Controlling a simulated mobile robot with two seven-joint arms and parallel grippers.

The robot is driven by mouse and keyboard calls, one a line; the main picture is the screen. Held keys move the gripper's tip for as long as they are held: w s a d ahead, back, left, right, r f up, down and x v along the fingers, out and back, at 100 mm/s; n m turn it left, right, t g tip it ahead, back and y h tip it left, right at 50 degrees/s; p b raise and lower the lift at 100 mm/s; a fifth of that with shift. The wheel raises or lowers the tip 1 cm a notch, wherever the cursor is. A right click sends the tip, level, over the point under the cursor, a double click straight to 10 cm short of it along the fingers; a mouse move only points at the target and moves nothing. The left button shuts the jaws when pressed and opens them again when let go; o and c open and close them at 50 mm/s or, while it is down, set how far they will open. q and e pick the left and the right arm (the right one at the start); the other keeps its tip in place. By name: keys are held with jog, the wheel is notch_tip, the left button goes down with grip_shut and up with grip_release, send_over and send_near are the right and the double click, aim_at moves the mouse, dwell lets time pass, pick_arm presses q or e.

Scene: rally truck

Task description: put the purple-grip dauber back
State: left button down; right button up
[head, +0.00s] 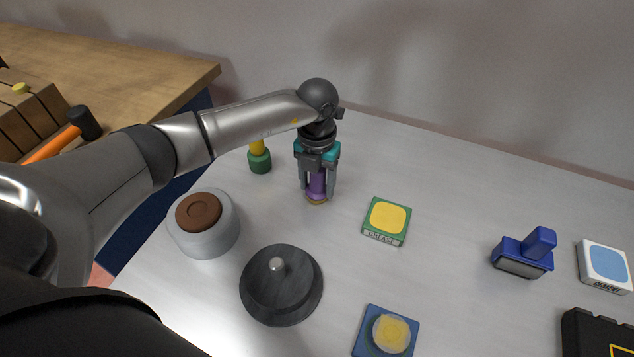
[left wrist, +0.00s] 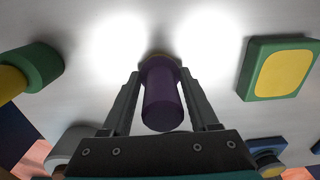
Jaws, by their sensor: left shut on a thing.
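The purple-grip dauber (head: 317,184) stands roughly upright between the fingers of my left gripper (head: 318,188), its tan end down at or close to the white table top. In the left wrist view the dauber's purple grip (left wrist: 162,98) sits between both fingers of the gripper (left wrist: 160,90). I cannot tell whether its lower end touches the table. A green pad labelled GREASE with a yellow top (head: 388,220) lies to the right of the gripper; it also shows in the left wrist view (left wrist: 280,68). My right gripper is not in view.
A yellow-and-green dauber (head: 260,160) stands behind left. A grey pot with brown lid (head: 204,224), a dark round base with knob (head: 281,285) and a blue pad with yellow round top (head: 386,335) are nearer. A blue stamp (head: 523,254) and CEMENT pad (head: 604,266) are right.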

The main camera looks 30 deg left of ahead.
pick_arm(q)
jog(key=shift+f, duration=0.1)
jog(key=shift+c, duration=0.8)
grip_release()
notch_tip(320, 180, up, 15)
jog(key=shift+r+p, duration=0.15)
jog(key=shift+p, duration=0.85)
